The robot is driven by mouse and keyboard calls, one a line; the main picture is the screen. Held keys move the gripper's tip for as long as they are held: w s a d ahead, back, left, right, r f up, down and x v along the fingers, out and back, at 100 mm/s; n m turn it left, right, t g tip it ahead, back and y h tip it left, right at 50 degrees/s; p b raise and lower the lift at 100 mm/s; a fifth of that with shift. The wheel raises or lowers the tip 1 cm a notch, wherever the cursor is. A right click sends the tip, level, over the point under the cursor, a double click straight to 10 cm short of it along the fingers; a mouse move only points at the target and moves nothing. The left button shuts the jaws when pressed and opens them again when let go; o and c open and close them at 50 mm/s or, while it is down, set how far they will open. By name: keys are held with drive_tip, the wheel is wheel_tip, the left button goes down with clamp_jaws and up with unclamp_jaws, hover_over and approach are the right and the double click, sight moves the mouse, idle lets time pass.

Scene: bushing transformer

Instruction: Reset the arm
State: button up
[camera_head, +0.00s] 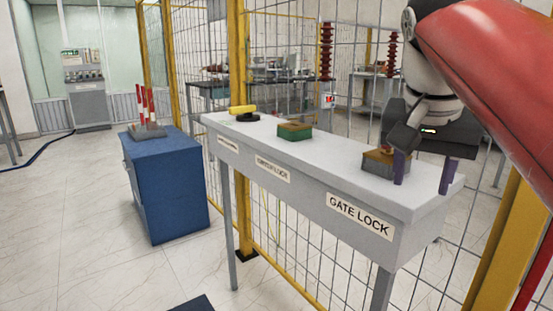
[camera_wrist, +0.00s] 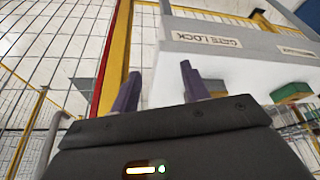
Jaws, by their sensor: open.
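My gripper (camera_head: 424,174) is at the right end of the long grey table (camera_head: 310,170), by the part labelled GATE LOCK. Its two purple fingers are spread apart with nothing visible between them. In the wrist view my gripper (camera_wrist: 158,88) also shows both fingers apart, with the table edge and the GATE LOCK label (camera_wrist: 205,38) beyond. A grey block with an orange-brown top (camera_head: 380,163) sits on the table just left of the near finger. I cannot tell whether the finger touches it. My red and white arm reaches in from the upper right.
A green block with a brown top (camera_head: 294,131) and a yellow-handled black piece (camera_head: 243,113) sit farther along the table. A blue cabinet (camera_head: 165,185) stands left. Yellow-framed mesh fence (camera_head: 238,60) runs behind the table.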

drive_tip(key=s+a+f+n, duration=0.1)
drive_tip(key=s+f+n, duration=0.1)
drive_tip(key=f, duration=0.7)
drive_tip(key=s+a+f+n+t+y, duration=0.1)
drive_tip(key=s+f, duration=0.3)
drive_tip(key=f, duration=0.4)
drive_tip(key=s+a+f+n+t+y, duration=0.1)
drive_tip(key=s+a+f+n, duration=0.2)
drive_tip(key=f, duration=0.6)
drive_tip(key=shift+s+f+n, duration=0.25)
drive_tip(key=shift+f+n, duration=0.05)
drive_tip(key=shift+f, duration=0.25)
drive_tip(key=shift+c, duration=0.5)
